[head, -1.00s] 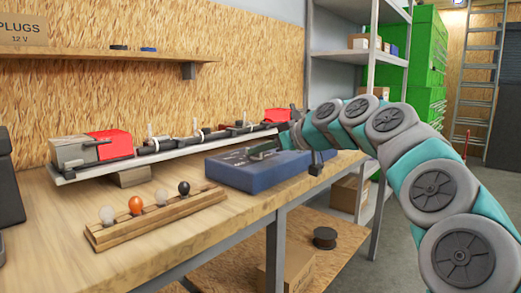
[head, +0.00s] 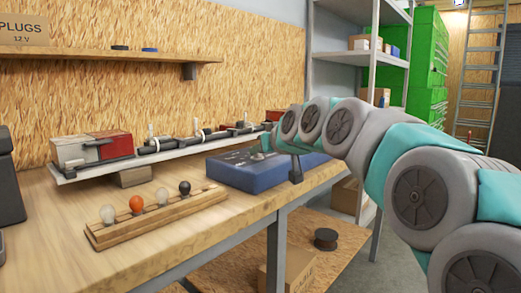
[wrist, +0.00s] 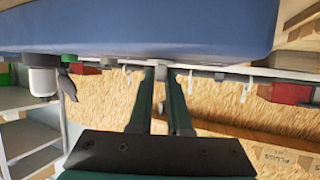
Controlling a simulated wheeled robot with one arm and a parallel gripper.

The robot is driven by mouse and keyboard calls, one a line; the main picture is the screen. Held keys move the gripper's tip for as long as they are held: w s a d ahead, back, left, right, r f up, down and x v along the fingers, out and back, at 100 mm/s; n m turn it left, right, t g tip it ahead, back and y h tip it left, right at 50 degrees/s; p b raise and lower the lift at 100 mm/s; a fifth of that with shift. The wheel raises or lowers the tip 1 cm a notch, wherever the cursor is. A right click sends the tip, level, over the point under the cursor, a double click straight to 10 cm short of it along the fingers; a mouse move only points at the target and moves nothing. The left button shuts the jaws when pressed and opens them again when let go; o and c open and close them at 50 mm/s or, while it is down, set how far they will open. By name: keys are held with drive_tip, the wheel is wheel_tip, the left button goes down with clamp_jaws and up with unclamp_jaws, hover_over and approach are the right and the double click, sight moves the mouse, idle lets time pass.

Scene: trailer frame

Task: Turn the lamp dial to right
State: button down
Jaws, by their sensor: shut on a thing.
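The blue control box (head: 240,178) lies on the wooden workbench; its underside-down picture fills the top of the wrist view (wrist: 150,30). A small grey knob, which looks like the lamp dial (wrist: 167,78), stands out from the box between my fingertips. My gripper (wrist: 166,76) is shut on it, with one dark green finger on each side. In the head view my arm hides the dial and most of my gripper. The light bar (head: 180,150) behind the box carries a dull red and white lamp (head: 105,148) at its left end.
A wooden rack (head: 155,222) with several bulbs stands at the front of the bench. In the wrist view a pale cylinder (wrist: 42,80) and a dark lever (wrist: 66,84) stick out from the box beside my fingers. Grey shelving (head: 360,80) stands behind my arm.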

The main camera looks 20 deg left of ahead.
drive_tip(key=m+t+h, duration=0.2)
drive_tip(key=m+h, duration=0.1)
drive_tip(key=shift+s+a+m+t+h+p, duration=0.1)
drive_tip(key=shift+m+t+h+p, duration=0.3)
drive_tip(key=shift+s+a+m+t+h, duration=0.1)
drive_tip(key=shift+a+m+t+h, duration=0.1)
drive_tip(key=shift+m+h, duration=0.7)
drive_tip(key=shift+w+a+m+t+h, duration=0.1)
drive_tip(key=shift+m+t+h, duration=0.1)
drive_tip(key=shift+m+h, duration=0.65)
drive_tip(key=shift+s+a+m+t+h, duration=0.1)
drive_tip(key=shift+a+m+t+h, duration=0.1)
drive_tip(key=shift+m+h, duration=0.7)
drive_tip(key=shift+a+m+h, duration=0.1)
drive_tip(key=shift+m+h, duration=0.55)
drive_tip(key=shift+h, duration=0.4)
drive_tip(key=shift+a+m+g+h, duration=0.15)
drive_tip(key=shift+m+g+h, duration=0.15)
drive_tip(key=shift+m+h, duration=0.9)
drive_tip(key=shift+r+m+h, duration=0.15)
drive_tip(key=shift+m+h, duration=0.25)
drive_tip(key=shift+h, duration=0.3)
drive_tip(key=c, duration=0.9)
unclamp_jaws()
drive_tip(key=shift+o, duration=0.2)
